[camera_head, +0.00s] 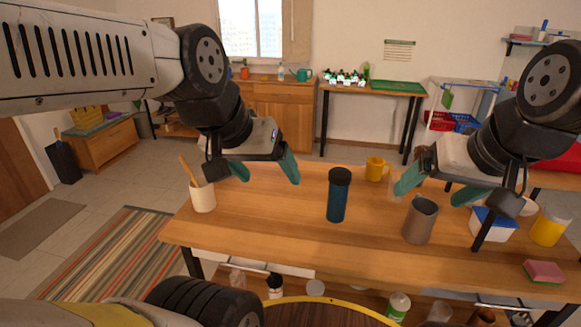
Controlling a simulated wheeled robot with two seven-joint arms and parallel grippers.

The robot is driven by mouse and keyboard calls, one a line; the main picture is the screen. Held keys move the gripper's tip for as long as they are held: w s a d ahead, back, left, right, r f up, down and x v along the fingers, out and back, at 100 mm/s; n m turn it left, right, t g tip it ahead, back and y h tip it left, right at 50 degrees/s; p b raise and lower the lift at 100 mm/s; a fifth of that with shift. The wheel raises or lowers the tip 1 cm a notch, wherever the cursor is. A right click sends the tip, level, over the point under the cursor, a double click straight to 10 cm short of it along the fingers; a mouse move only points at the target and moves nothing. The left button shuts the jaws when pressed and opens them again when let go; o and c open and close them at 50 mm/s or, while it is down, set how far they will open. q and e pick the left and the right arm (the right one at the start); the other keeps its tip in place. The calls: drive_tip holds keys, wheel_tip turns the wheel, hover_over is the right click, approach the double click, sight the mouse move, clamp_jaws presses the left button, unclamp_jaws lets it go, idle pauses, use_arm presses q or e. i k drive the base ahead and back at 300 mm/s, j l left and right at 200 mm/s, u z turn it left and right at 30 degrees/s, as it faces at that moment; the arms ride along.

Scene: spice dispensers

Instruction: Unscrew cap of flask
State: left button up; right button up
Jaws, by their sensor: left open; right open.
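The flask (337,203) is a dark blue cylinder standing upright on the wooden table, near its middle. Its black cap (340,176) sits on top of it. My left gripper (266,174) is open and empty, above the table to the left of the flask and apart from it. My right gripper (430,192) is open, to the right of the flask and above a grey-brown cup. Neither gripper touches the flask.
The grey-brown cup (420,221) stands right of the flask, with a yellow mug (376,169) behind. A cream utensil holder (203,197) stands at the left. A white-blue container (492,226), yellow cup (548,228) and pink sponge (544,271) are at the right. The table (270,231) is clear left of the flask.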

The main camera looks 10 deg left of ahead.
sight(336, 196)
drive_tip(key=z, duration=0.25)
drive_tip(key=j+z, duration=0.35)
drive_tip(key=k+j+z, duration=0.15)
drive_tip(key=j+z, duration=0.25)
drive_tip(key=k+j, duration=0.1)
drive_tip(key=j, duration=0.35)
drive_tip(key=k+j+z, duration=0.15)
drive_tip(key=j, duration=0.75)
drive_tip(key=i, duration=0.1)
drive_tip(key=j+z, duration=0.05)
